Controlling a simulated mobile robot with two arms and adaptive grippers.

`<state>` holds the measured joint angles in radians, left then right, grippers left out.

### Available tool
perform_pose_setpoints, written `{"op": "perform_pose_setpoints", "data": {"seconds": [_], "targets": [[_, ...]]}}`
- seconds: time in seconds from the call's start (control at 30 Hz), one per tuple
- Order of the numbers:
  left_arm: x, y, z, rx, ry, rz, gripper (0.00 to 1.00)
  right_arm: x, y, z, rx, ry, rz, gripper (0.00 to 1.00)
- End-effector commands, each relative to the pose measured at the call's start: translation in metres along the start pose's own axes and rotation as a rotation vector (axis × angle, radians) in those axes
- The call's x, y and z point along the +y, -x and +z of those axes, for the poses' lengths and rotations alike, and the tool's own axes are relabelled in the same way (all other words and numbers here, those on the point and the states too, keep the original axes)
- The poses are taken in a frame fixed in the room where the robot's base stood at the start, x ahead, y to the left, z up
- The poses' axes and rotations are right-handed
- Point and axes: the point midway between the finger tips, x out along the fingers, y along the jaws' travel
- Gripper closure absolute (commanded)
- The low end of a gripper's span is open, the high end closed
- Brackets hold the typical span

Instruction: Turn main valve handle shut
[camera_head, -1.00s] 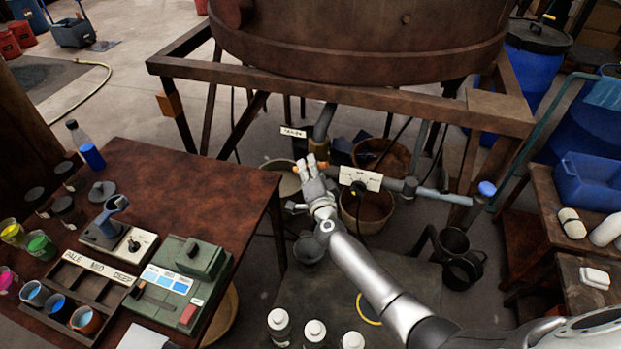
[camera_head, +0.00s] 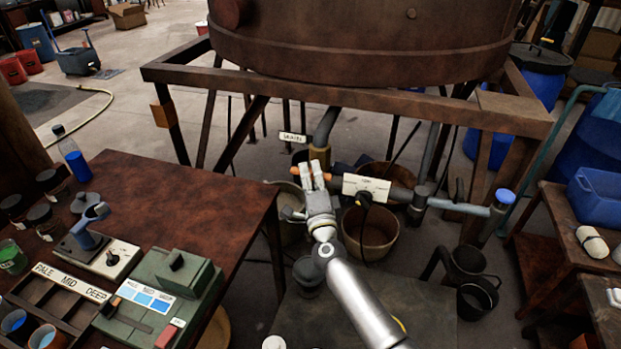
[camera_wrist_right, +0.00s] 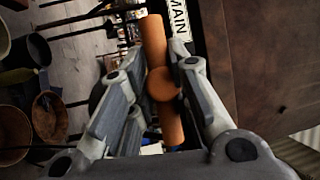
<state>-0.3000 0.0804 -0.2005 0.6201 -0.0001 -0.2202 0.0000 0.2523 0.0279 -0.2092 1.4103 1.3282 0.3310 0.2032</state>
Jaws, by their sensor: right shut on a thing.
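The main valve handle is an orange bar with a round hub, and it shows in the right wrist view (camera_wrist_right: 162,86). In the head view its orange end (camera_head: 297,170) sticks out left of my right gripper (camera_head: 312,172), just below the vat's outlet pipe (camera_head: 324,128). The bar lies across this downward pipe. My right gripper is shut on the handle, with one finger on each side in the wrist view (camera_wrist_right: 152,75); the fingers hide part of the bar. A "MAIN" label (camera_head: 292,137) hangs beside the pipe. My left gripper is not in view.
Buckets (camera_head: 370,232) stand below. A brown workbench (camera_head: 190,195) is at left, and the frame beam (camera_head: 400,103) crosses above my gripper.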

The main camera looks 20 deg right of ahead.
Motion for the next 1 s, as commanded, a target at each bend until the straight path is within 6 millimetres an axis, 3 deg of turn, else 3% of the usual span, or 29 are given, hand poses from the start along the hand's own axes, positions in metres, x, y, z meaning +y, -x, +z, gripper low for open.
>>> {"op": "perform_pose_setpoints", "data": {"seconds": [0.27,0.3,0.43,0.8,1.0], "targets": [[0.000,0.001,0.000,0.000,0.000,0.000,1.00,-0.007,-0.003,-0.003,0.007,0.002,-0.013,1.00],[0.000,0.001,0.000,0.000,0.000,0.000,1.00,-0.007,-0.003,-0.003,0.007,0.002,-0.013,0.80],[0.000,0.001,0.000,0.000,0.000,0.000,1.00,-0.006,-0.003,-0.003,0.006,0.002,-0.011,0.63],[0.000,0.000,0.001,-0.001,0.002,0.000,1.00,-0.002,0.002,-0.001,0.003,0.001,-0.003,0.62],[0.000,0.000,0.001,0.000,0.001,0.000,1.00,0.000,0.026,-0.001,0.003,-0.001,-0.001,0.62]]}}
